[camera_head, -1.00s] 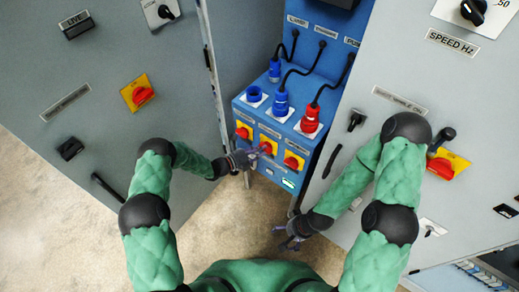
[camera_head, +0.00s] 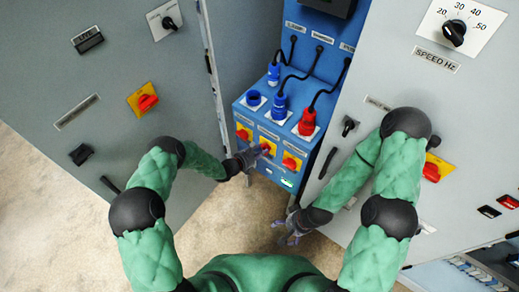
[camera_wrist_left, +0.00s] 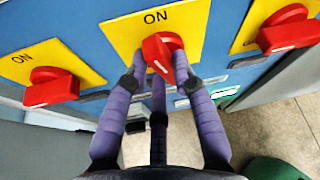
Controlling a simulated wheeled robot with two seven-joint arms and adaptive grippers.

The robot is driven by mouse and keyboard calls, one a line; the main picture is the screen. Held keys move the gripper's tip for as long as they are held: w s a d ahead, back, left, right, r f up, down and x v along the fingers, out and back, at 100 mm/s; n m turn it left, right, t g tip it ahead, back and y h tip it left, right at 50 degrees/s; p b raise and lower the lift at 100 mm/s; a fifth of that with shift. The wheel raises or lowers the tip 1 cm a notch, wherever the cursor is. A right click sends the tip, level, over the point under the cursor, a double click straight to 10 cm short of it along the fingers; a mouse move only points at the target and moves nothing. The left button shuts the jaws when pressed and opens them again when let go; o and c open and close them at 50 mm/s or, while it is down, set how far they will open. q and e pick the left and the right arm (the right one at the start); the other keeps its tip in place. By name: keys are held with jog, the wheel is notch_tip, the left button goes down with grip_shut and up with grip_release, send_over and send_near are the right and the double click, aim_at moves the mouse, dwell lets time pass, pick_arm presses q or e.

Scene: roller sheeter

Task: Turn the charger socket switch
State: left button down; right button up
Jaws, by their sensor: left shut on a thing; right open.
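A blue socket box (camera_head: 240,112) carries a row of red rotary switches on yellow plates. The middle switch (camera_head: 266,147), below the middle blue plug, is between my left gripper's fingers. In the left wrist view its red knob (camera_wrist_left: 160,47) sits under the word ON and is turned differently from its neighbours. My left gripper (camera_head: 258,153) is shut on this knob, with fingers on either side (camera_wrist_left: 162,76). My right gripper (camera_head: 290,232) is open and empty, low in front of the right cabinet. The small socket labels are too blurred to read.
Neighbouring switches sit close on the left (camera_wrist_left: 52,88) and right (camera_wrist_left: 288,30). Plugs with black cables, one blue (camera_head: 280,108) and one red (camera_head: 307,122), stand on the box top. Grey cabinets flank it, left (camera_head: 120,60) and right (camera_head: 400,85). Open floor (camera_head: 235,225) lies below.

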pick_arm(q)
jog(key=shift+s+d+f+m+t+y+p, duration=0.25)
jog(key=shift+s+m+y, duration=0.1)
jog(key=shift+m, duration=0.25)
jog(key=shift+s+d+f+m+t+y+p, duration=0.15)
jog(key=shift+s+m+y+p, duration=0.15)
jog(key=shift+m, duration=0.3)
jog(key=shift+w, duration=0.1)
jog(key=c, duration=1.1)
grip_release()
jog(key=shift+c, duration=0.2)
jog(key=shift+o, duration=0.6)
jog(key=shift+w, duration=0.15)
jog(key=shift+w+a+r, duration=0.1)
jog(key=shift+w+r, duration=0.1)
jog(key=v, duration=1.2)
